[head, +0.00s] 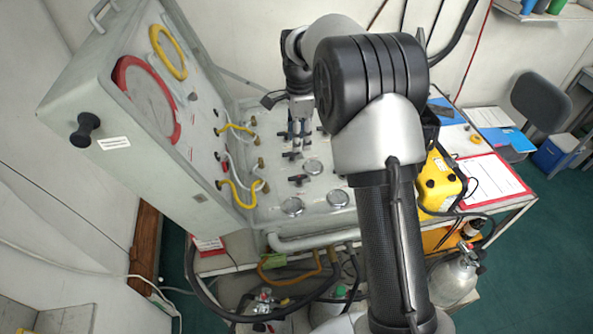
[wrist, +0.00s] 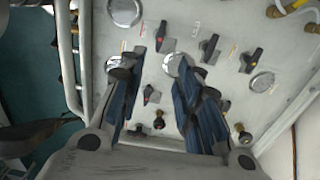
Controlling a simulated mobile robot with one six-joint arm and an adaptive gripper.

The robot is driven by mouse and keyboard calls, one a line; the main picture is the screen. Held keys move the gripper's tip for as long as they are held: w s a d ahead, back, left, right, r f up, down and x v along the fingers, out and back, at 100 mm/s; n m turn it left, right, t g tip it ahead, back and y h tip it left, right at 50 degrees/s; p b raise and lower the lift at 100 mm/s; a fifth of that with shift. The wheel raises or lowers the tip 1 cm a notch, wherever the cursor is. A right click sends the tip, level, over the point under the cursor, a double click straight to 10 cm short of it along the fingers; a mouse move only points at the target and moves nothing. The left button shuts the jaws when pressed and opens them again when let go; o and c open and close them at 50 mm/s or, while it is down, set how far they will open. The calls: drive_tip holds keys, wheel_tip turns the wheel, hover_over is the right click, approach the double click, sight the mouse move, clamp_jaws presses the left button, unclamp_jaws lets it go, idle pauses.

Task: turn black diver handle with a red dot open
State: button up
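The air panel (wrist: 225,20) is a pale board with several black handles and round gauges. In the wrist view, a black handle with a small reddish mark (wrist: 150,93) lies between the fingers of my gripper (wrist: 152,70). The fingers are apart and I see no contact with this handle. Other black handles stand beyond the fingertips (wrist: 161,36) and to their right (wrist: 208,46). In the head view my gripper (head: 300,122) points down over the panel, near a black handle (head: 298,180); my arm hides part of the panel.
The raised lid (head: 90,95) with red and yellow rings stands at the left. Yellow hoses (head: 240,192) link lid and panel. A metal rail (wrist: 88,50) runs along the panel edge. A yellow case (head: 440,185) and papers (head: 490,180) lie at the right.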

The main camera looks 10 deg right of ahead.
sight(299, 176)
wheel_tip(299, 176, down, 15)
drive_tip(key=shift+r+b, duration=0.1)
drive_tip(key=shift+b, duration=0.55)
drive_tip(key=shift+c, duration=0.2)
clamp_jaws()
